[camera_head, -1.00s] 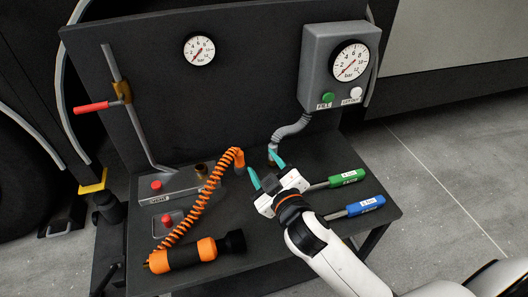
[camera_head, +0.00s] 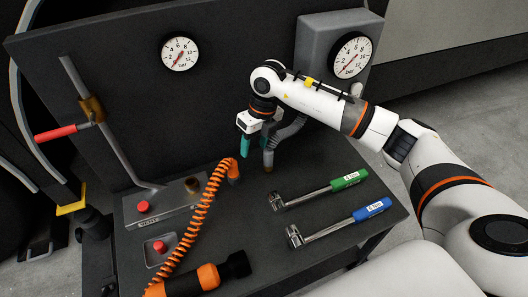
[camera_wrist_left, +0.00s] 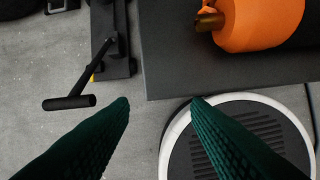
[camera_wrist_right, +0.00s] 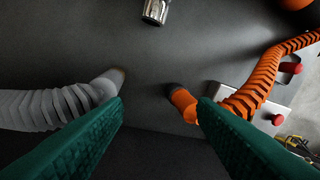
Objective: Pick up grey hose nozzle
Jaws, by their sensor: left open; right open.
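The grey ribbed hose (camera_head: 287,131) hangs from the grey gauge box and ends in a nozzle (camera_head: 268,162) low over the bench. My right gripper (camera_head: 245,147) is open, its teal fingers pointing down just left of the hose. In the right wrist view the grey hose (camera_wrist_right: 45,109) comes in from the left, and its end (camera_wrist_right: 112,79) shows beyond the left finger; the space between the fingers (camera_wrist_right: 160,105) is empty. My left gripper (camera_wrist_left: 160,100) is open and empty, over the floor and a round base; it is out of the head view.
An orange coiled hose (camera_head: 205,205) ends close to the right gripper. Green (camera_head: 318,192) and blue (camera_head: 340,223) handled wrenches lie at right. An orange-black torch (camera_head: 198,281) lies in front. A red-handled lever (camera_head: 55,132) stands at left. The bench middle is clear.

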